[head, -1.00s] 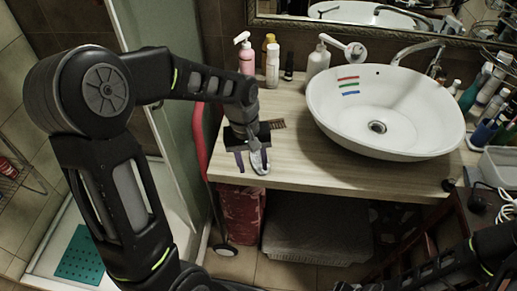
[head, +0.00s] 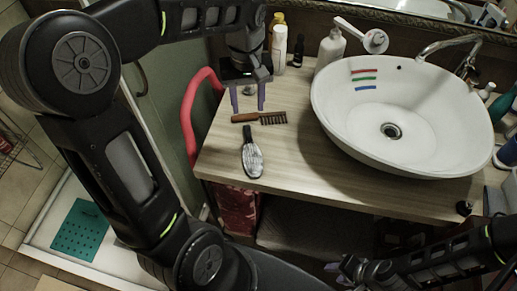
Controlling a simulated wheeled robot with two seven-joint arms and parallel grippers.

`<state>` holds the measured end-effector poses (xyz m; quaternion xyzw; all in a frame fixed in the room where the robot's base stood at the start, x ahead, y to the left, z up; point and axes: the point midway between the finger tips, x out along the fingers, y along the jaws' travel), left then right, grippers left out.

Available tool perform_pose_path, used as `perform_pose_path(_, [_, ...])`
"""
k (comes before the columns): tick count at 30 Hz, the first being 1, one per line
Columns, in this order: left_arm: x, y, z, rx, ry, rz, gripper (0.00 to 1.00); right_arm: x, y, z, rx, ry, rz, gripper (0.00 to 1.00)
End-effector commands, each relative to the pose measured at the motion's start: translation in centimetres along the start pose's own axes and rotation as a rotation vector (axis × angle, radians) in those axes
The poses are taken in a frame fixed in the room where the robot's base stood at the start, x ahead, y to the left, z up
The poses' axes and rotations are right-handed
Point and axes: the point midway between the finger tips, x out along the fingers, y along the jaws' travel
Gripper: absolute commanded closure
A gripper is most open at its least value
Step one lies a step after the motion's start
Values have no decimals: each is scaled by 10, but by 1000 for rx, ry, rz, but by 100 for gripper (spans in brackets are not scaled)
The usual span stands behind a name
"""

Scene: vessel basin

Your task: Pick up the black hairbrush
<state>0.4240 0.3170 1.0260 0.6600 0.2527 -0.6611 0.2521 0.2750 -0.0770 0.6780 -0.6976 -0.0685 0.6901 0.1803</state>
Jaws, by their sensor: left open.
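The black hairbrush (head: 252,154) lies on the wooden counter near its front left, with its black handle pointing to the back and its pale grey head toward the front edge. My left gripper (head: 247,102) is open and empty, with its two fingers pointing down behind the brush, apart from it. A brown comb (head: 258,118) lies between the gripper and the brush. My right gripper (head: 349,266) is low at the front, below the counter; its fingers are too small and dark to read.
A white basin (head: 400,118) fills the counter's right half. Bottles, including a white pump bottle (head: 329,49), stand along the back. A red curved tube (head: 189,112) runs at the counter's left edge. The wood right of the brush is clear.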

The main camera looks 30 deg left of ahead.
Motion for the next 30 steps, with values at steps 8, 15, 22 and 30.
perform_pose_path(8, [47, 0, 0, 0, 0, 0, 55, 42, 11, -4, -8, 11, -13, 64])
perform_pose_path(15, [57, 0, 0, 0, 0, 1, 55, 50, 13, -5, -11, 15, -17, 64])
perform_pose_path(22, [56, 0, 0, 0, 0, 0, 55, 48, 12, -5, -12, 15, -17, 64])
perform_pose_path(30, [78, 0, 0, 0, -2, -1, 55, 47, 12, -5, -11, 15, -17, 64])
